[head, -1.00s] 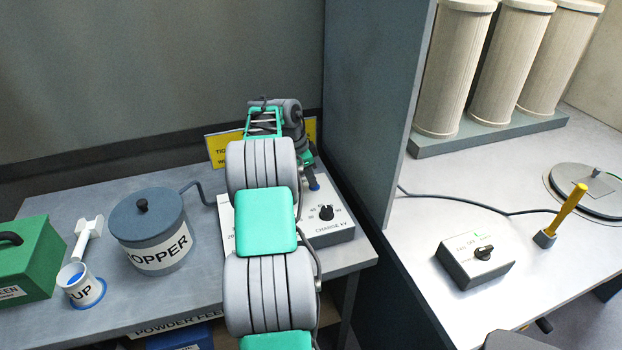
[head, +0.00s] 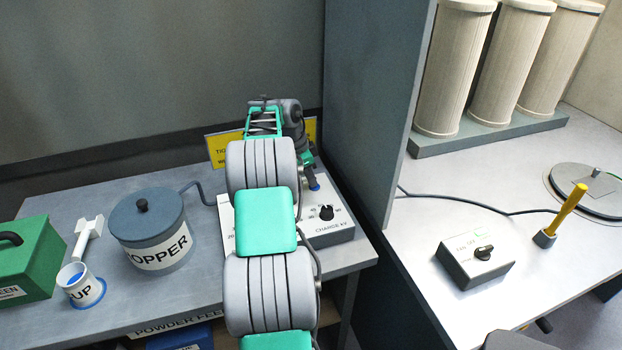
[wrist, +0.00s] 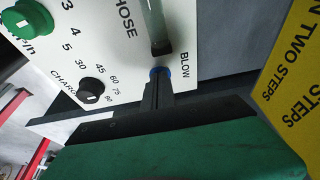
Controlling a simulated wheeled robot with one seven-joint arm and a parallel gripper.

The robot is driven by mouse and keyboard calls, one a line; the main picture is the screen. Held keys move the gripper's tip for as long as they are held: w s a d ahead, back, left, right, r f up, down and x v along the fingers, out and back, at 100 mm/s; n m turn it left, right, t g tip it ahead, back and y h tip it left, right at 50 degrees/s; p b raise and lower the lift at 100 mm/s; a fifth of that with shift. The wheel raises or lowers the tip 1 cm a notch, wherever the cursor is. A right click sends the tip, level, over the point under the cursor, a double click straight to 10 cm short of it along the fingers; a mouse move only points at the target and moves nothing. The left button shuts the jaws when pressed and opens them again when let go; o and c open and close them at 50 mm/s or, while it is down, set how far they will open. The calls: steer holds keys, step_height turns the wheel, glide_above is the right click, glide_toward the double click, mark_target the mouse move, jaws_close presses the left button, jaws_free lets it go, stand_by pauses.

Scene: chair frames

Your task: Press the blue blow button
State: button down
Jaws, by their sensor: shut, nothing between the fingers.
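The blue blow button (wrist: 160,71) shows in the wrist view beside the word BLOW on a pale control panel (wrist: 105,50). Only part of its blue rim is visible. My gripper (wrist: 157,82) is shut and empty, and its dark fingertips are over or right at the button. I cannot tell whether they touch it or how far it is pressed. In the head view my arm covers much of the panel (head: 337,220), and the fingertips cannot be made out there.
A grey-green bar (wrist: 157,25) with a dark end lies close to the fingertips, by the word HOSE. A green knob (wrist: 27,18) and a black charge knob (wrist: 91,92) are on the panel. A yellow sign (wrist: 292,75) stands close by. The hopper (head: 150,235) is left of my arm.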

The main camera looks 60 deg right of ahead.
steer(key=shift+a+f, duration=0.1)
steer(key=shift+f, duration=0.1)
step_height(320, 180, up, 6)
steer(key=p, duration=0.4)
steer(key=shift+f+p, duration=0.15)
steer(key=shift+p, duration=0.15)
